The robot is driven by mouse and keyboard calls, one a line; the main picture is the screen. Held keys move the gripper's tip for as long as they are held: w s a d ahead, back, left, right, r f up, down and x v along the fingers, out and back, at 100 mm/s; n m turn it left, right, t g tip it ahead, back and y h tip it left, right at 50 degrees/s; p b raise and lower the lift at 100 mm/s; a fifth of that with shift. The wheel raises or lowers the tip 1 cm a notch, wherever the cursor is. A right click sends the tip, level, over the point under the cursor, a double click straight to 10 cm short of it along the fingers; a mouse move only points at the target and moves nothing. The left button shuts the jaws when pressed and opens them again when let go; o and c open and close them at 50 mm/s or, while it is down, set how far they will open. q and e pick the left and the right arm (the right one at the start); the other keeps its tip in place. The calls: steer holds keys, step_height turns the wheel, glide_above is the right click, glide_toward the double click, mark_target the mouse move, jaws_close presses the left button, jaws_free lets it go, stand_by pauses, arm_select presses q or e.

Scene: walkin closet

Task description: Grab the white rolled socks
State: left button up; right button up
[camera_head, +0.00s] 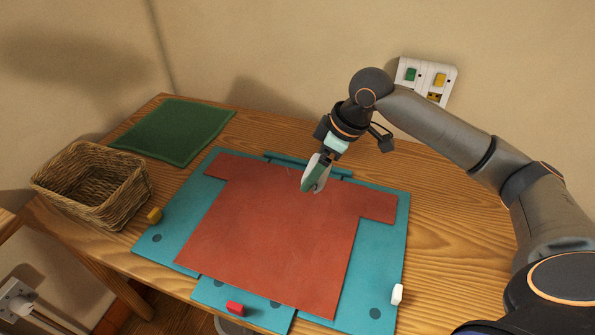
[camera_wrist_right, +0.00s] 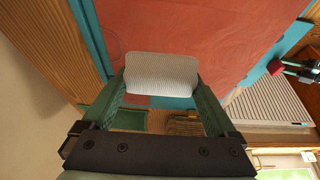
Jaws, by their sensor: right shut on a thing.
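My right gripper (camera_head: 317,174) is above the far part of the red shirt, near the neckline. In the right wrist view the fingers (camera_wrist_right: 160,92) are shut on a white, finely ribbed roll, the white rolled socks (camera_wrist_right: 161,74). The roll spans the gap between the green fingers. In the head view the socks are mostly hidden by the fingers, and I cannot tell how high they are above the shirt.
The red shirt (camera_head: 280,235) lies flat on a teal folding board (camera_head: 385,255) on the wooden table (camera_head: 450,230). A wicker basket (camera_head: 75,205) and green cloth (camera_head: 175,130) are at left.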

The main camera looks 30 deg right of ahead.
steer(key=s+d+r, duration=0.2)
steer(key=s+r, duration=0.1)
steer(key=s, duration=0.3)
steer(key=shift+s+d, duration=0.35)
steer(key=shift+s, duration=0.05)
